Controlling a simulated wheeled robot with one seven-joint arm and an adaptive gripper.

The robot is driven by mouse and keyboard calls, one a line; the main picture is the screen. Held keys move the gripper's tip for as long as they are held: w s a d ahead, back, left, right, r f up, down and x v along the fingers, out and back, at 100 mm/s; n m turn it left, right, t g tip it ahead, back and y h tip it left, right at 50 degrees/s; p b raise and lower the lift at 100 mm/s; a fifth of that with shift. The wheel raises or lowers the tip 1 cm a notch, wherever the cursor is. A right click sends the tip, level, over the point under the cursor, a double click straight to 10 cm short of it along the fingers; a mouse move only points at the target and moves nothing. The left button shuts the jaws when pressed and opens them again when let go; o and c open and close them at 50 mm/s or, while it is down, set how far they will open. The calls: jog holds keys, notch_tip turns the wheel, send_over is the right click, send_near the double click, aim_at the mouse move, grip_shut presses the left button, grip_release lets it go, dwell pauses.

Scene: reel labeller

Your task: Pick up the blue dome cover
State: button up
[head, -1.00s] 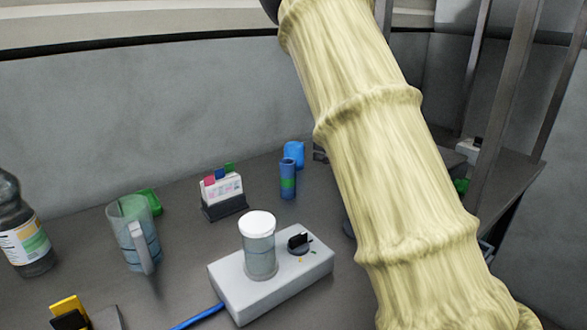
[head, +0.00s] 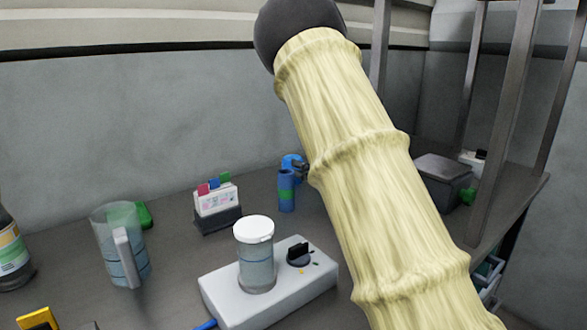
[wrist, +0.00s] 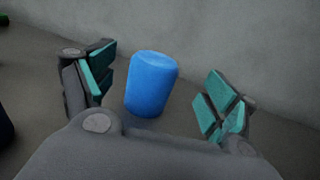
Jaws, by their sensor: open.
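The blue dome cover (wrist: 152,83) stands upright on the table near the wall, a rounded blue cylinder. In the wrist view it sits between the two teal-padded fingers of my gripper (wrist: 158,98), with a gap on both sides. The gripper is open and holds nothing. In the head view the blue cover (head: 291,160) shows only in part, behind a blue tube with a green band (head: 286,190). A dark piece of my gripper shows beside it; my arm hides the rest.
A white device with a lidded jar (head: 254,250) stands in front. A card holder (head: 217,208), a clear jug (head: 120,245) and a bottle (head: 10,255) stand to the left. A grey bin (head: 440,180) and metal posts stand to the right. The wall (wrist: 230,40) is close behind the cover.

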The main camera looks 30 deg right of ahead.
jog(key=shift+a+x, duration=0.2)
jog(key=shift+x, duration=2.45)
jog(key=shift+f, duration=0.1)
jog(key=c, duration=1)
